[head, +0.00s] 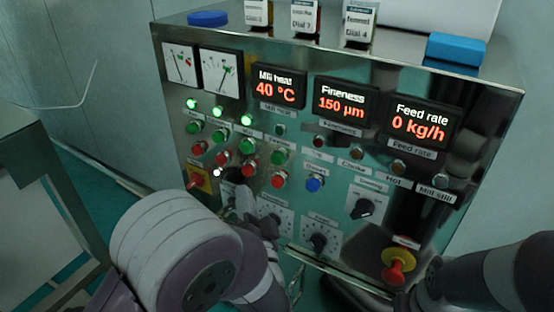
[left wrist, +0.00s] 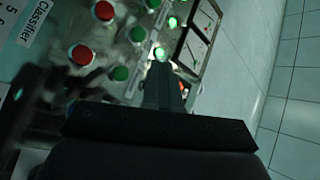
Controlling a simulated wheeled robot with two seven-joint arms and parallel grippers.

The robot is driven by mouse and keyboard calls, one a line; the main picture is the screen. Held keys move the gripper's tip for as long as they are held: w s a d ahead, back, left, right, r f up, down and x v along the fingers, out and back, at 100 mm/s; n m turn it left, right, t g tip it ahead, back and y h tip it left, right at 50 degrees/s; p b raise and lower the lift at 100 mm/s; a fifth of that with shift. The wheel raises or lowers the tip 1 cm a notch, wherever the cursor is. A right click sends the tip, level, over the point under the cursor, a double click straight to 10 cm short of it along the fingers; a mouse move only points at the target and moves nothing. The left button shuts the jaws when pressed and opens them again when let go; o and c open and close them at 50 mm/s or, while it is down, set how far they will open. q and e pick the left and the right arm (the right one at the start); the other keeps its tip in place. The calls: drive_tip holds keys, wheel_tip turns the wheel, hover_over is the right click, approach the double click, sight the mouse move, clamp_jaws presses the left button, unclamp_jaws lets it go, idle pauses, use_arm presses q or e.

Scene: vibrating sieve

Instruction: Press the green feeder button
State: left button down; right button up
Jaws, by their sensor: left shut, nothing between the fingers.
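A row of green buttons sits on the steel panel, each above a red one; the rightmost green button (head: 279,156) is under an unlit lamp, the others under lit green lamps. Their small labels are too blurred for me to tell which is the feeder's. My left gripper (head: 244,197) is shut and empty, in front of the panel just below the red buttons. In the left wrist view its fingertips (left wrist: 160,72) point toward the panel, beside a green button (left wrist: 121,73) and a lit lamp. I cannot tell whether they touch anything.
Red buttons (head: 249,167), a blue button (head: 314,184) and black dials (head: 363,207) crowd the panel. A red emergency stop (head: 397,267) sits low right. The feed rate display (head: 421,124) reads 0 kg/h. Bottles and a blue box (head: 456,49) stand on top.

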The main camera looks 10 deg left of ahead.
sight(277, 159)
use_arm(q)
drive_tip(key=shift+w, duration=0.1)
drive_tip(key=w+d+b, duration=0.1)
drive_tip(key=w+d, duration=0.2)
drive_tip(key=w, duration=0.5)
idle(2.1)
drive_tip(key=shift+w+d, duration=0.1)
drive_tip(key=shift+w, duration=0.25)
drive_tip(key=shift+w+d, duration=0.15)
drive_tip(key=shift+w, duration=0.35)
idle(0.6)
drive_tip(key=shift+s, duration=0.2)
drive_tip(key=shift+s+a+p, duration=0.3)
drive_tip(key=shift+s+p, duration=0.1)
drive_tip(key=shift+s, duration=0.3)
